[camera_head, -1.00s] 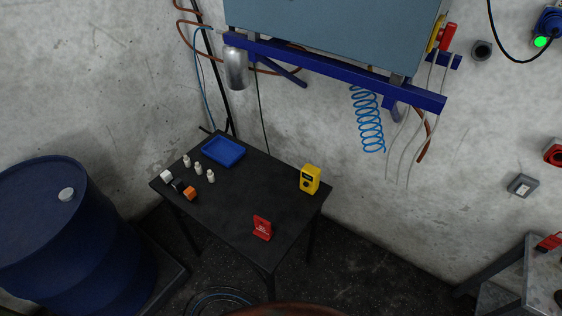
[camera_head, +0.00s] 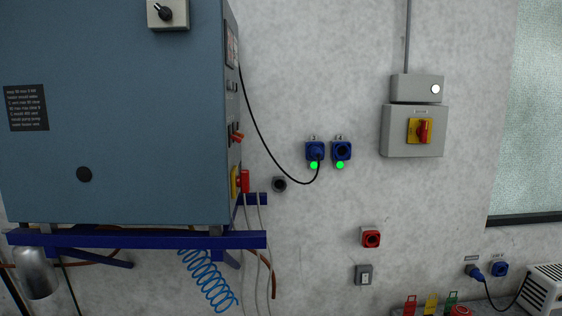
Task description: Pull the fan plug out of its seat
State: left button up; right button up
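A blue plug (camera_head: 473,271) sits in a blue wall socket at the lower right, and its black cable (camera_head: 492,302) runs toward a white slatted unit (camera_head: 545,289). A second blue socket (camera_head: 500,269) is beside it. Small labels above both are too small to read. Another blue plug (camera_head: 317,154) sits in a blue socket at the centre, with a green light below it; its black cable (camera_head: 262,136) loops to the blue-grey cabinet (camera_head: 115,120). The frames do not show by a readable label which is the fan plug. Neither gripper is in view.
A blue socket (camera_head: 342,150) with a green light has no cable. A grey switch box (camera_head: 415,131) with a red handle is on the wall. A red wall box (camera_head: 371,239) and grey switch (camera_head: 364,274) are below. Red, yellow and green items line the bottom edge.

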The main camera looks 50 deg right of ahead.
aim_at(315, 151)
jog(key=z, duration=2.45)
jog(key=k, duration=0.65)
jog(key=z, duration=0.95)
jog(key=i, duration=2.6)
jog(key=u, duration=1.65)
jog(key=i, duration=0.8)
jog(key=u, duration=0.85)
